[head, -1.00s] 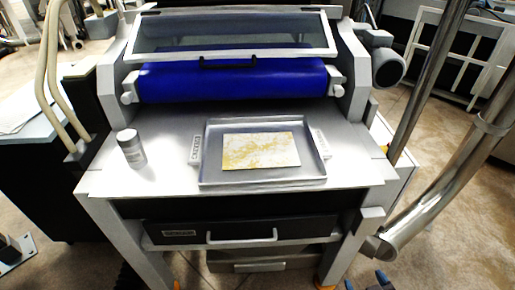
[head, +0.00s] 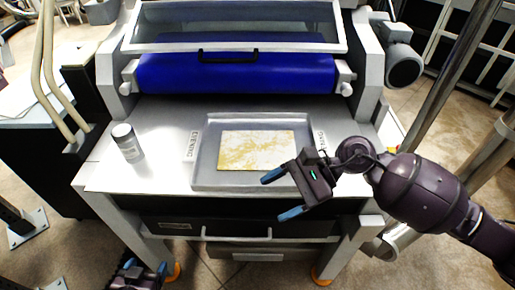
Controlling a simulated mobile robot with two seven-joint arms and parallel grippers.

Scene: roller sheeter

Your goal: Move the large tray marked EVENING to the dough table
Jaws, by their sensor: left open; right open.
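The large grey tray (head: 205,166) lies flat on the metal bed of the roller sheeter. Its left handle tab (head: 194,145) reads EVENING. A yellow-and-white marbled sheet (head: 256,150) lies in it. My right gripper (head: 281,195) is open, its blue-tipped fingers pointing left over the tray's front right corner. The gripper and wrist hide that corner and part of the right handle; I cannot tell if they touch the tray. My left gripper (head: 139,272) is low at the bottom left, in front of the machine, partly cut off by the picture edge. I cannot make out a dough table.
A grey canister (head: 127,143) stands left of the tray on the bed. The blue roller (head: 236,75) and its clear guard (head: 236,27) are behind the tray. A drawer (head: 260,229) is below the bed. A shiny metal post (head: 455,75) rises at the right.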

